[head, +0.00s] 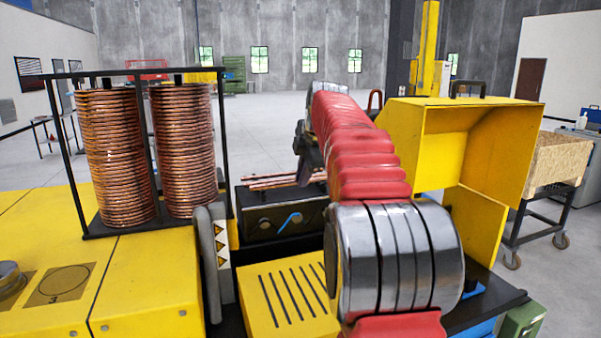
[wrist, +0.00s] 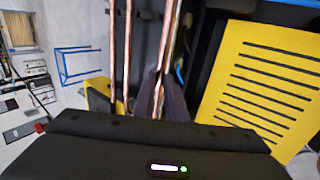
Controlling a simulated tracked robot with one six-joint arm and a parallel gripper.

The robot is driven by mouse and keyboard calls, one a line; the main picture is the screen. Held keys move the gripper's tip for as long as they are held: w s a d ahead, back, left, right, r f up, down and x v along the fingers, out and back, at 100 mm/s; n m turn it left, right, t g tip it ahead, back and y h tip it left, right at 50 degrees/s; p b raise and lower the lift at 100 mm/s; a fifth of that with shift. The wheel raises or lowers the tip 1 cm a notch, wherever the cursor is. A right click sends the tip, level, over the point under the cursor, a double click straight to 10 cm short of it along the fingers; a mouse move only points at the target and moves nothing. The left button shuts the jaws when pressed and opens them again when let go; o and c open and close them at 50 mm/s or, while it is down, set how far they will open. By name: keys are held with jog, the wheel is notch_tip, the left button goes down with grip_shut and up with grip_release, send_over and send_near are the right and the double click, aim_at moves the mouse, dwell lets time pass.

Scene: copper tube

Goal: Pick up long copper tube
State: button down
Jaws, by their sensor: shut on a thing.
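Several long copper tubes (head: 283,181) stick out to the left from behind my arm in the head view, above a black box. In the wrist view my gripper (wrist: 163,92) has its dark fingers closed around a copper tube (wrist: 166,45). A second tube runs close beside the held one, and I cannot tell whether it is also between the fingers. Two other tubes (wrist: 127,50) run roughly parallel to the left, apart from the fingers. In the head view my red-sleeved arm hides the fingertips and part of the tubes.
Two copper coils (head: 113,155) stand in a black frame at left. A yellow slotted panel (head: 285,295) lies in front, and an open yellow housing (head: 480,135) stands to the right. A wheeled cart (head: 560,165) is at far right. Open floor lies behind.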

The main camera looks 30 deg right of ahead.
jog(key=s+a, duration=0.3)
jog(key=s, duration=0.8)
jog(key=shift+s, duration=0.4)
